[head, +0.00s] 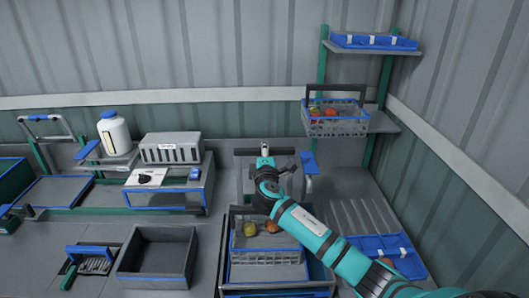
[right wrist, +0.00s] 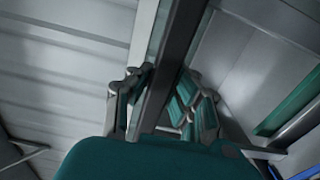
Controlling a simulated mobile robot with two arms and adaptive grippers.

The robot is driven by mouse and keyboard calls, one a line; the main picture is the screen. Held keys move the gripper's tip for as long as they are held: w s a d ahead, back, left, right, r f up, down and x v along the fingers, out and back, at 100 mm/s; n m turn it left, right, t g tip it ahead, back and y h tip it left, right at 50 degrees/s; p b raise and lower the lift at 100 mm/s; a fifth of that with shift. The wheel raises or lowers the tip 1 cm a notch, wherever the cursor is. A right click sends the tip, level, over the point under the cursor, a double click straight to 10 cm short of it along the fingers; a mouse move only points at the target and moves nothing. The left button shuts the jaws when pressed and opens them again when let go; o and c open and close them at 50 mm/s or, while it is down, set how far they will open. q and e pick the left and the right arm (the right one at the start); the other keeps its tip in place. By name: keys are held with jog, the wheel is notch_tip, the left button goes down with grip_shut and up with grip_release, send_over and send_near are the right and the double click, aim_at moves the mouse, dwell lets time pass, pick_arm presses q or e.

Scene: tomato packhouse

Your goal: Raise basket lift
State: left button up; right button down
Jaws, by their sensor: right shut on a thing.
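A dark crossbar (head: 248,152) stands behind the basket lift, whose dark frame (head: 224,270) holds a grey basket (head: 268,272) with a blue rim. The basket sits low, with a yellow and an orange-red fruit showing in it. My right gripper (head: 265,152) reaches over the basket to the middle of the crossbar and is shut on it. In the right wrist view the dark bar (right wrist: 172,60) runs between the fingers of my right gripper (right wrist: 155,95). My left gripper is not in view.
A second basket (head: 335,127) with red fruit stands on a wall shelf at upper right. A blue tray (head: 365,243) lies right of my arm. An empty dark bin (head: 155,250) stands to the left, before a bench with a scale-like box (head: 171,147) and a white bottle (head: 114,133).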

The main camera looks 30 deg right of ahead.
jog(key=shift+d+r, duration=0.1)
jog(key=shift+r, duration=0.45)
jog(key=c, duration=1.3)
grip_release()
jog(key=shift+o, duration=0.7)
jog(key=shift+f, duration=0.1)
jog(key=shift+s+f, duration=0.1)
jog(key=shift+f, duration=0.05)
jog(key=v, duration=1.2)
